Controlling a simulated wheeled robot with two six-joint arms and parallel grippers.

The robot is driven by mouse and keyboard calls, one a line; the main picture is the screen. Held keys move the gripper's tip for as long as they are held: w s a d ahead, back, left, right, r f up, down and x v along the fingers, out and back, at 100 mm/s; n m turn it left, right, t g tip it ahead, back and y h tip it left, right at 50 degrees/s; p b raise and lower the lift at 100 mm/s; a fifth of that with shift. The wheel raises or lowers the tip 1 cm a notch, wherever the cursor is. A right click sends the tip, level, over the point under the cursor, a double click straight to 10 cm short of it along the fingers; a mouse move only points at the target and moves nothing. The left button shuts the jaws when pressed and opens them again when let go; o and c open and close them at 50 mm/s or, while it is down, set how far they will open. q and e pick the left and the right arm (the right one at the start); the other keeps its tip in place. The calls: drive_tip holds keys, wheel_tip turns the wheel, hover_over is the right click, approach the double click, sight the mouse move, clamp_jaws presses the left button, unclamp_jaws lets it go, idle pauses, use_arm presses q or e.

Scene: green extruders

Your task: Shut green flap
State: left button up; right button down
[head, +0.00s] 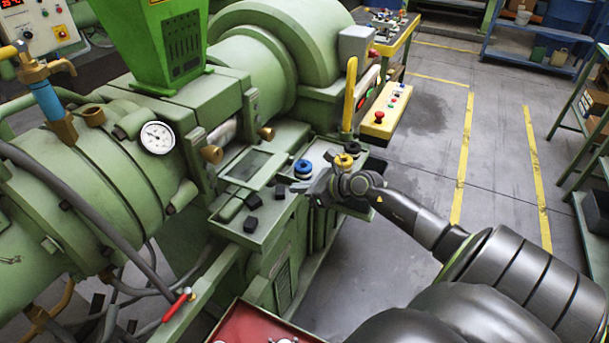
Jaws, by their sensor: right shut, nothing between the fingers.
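A light green flap (240,178) with a darker rectangular middle lies at a slant over the green machine's shelf, left of my right gripper. I cannot tell its exact angle or whether it touches the shelf. My right gripper (293,187) reaches in from the right, its shut fingertips pointing left near the flap's right end. Nothing shows between its fingers. I cannot tell whether the fingertips touch the flap. My left gripper is out of the picture.
A yellow lever (350,95) stands behind. Open floor lies to the right.

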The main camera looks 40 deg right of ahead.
drive_tip(key=x, duration=0.5)
drive_tip(key=shift+w+p, duration=0.15)
drive_tip(key=shift+p, duration=0.2)
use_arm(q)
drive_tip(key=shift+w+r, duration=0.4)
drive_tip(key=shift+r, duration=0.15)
use_arm(e)
drive_tip(key=shift+w+a+f, duration=0.25)
drive_tip(key=shift+w+f, duration=0.1)
drive_tip(key=shift+w, duration=0.15)
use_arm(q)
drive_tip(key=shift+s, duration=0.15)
use_arm(e)
drive_tip(key=shift+d+r, duration=0.1)
